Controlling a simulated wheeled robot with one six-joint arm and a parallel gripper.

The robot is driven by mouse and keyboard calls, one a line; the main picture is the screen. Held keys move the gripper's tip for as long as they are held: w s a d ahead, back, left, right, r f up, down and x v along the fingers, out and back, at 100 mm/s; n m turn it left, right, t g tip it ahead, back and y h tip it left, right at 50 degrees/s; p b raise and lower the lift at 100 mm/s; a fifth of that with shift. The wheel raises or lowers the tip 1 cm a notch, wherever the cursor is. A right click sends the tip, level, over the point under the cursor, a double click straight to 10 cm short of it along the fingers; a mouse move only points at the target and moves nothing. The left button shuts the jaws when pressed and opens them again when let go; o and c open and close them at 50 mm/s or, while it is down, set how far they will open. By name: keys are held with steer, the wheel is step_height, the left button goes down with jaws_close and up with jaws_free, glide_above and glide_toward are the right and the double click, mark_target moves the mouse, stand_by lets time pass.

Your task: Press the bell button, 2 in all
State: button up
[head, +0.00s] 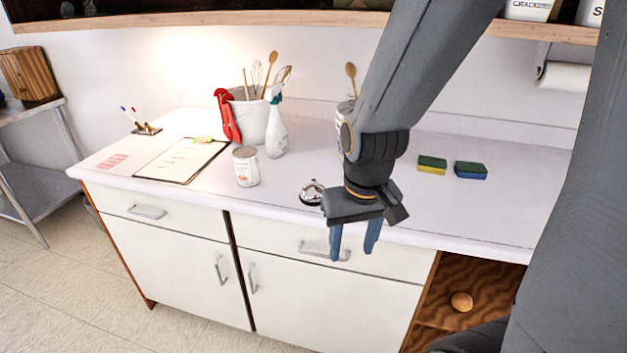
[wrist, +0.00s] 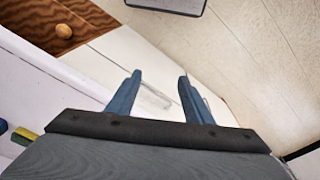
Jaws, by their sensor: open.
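The bell (head: 312,192) is a small silver dome on a dark base, standing on the white counter near its front edge in the head view. Part of it sits close beside my gripper's body in that picture. My gripper (head: 353,246) is open, its two blue fingers pointing down in front of the counter's drawer fronts, to the right of the bell and lower in the picture. In the wrist view the open fingers (wrist: 160,90) have nothing between them but cabinet front and a drawer handle behind. The bell does not show in the wrist view.
On the counter (head: 480,215) stand a can (head: 246,166), a spray bottle (head: 276,132), a utensil crock (head: 250,118) and a clipboard (head: 183,159). Two sponges (head: 432,164) (head: 470,170) lie to the right. A shelf (head: 200,17) overhangs the back. The counter's right front is bare.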

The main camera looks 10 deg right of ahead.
jaws_close()
stand_by(1.5)
